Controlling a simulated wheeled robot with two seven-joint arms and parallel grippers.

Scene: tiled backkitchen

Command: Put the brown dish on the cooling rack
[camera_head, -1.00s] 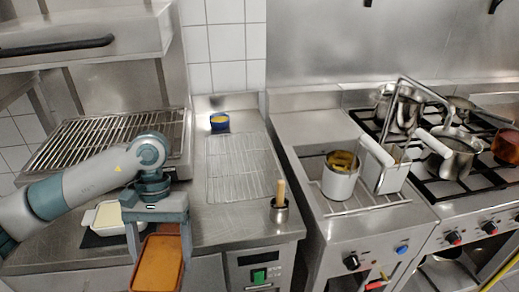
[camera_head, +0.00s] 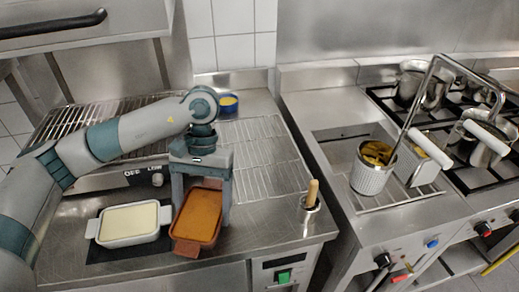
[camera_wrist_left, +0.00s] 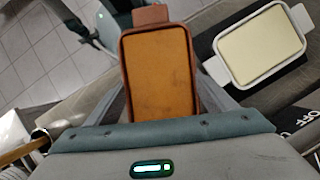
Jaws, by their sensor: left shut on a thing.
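The brown dish (camera_head: 197,216) is a rectangular dish with an orange-brown filling. My left gripper (camera_head: 203,205) is shut on it, with a finger at each long side, over the counter just left of the cooling rack. In the left wrist view the brown dish (camera_wrist_left: 160,75) sits between the fingers, one end handle showing. The cooling rack (camera_head: 262,165) is a wire grid on the steel counter, partly hidden by my gripper and arm.
A white dish with pale filling (camera_head: 129,222) stands on a dark mat to the left.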

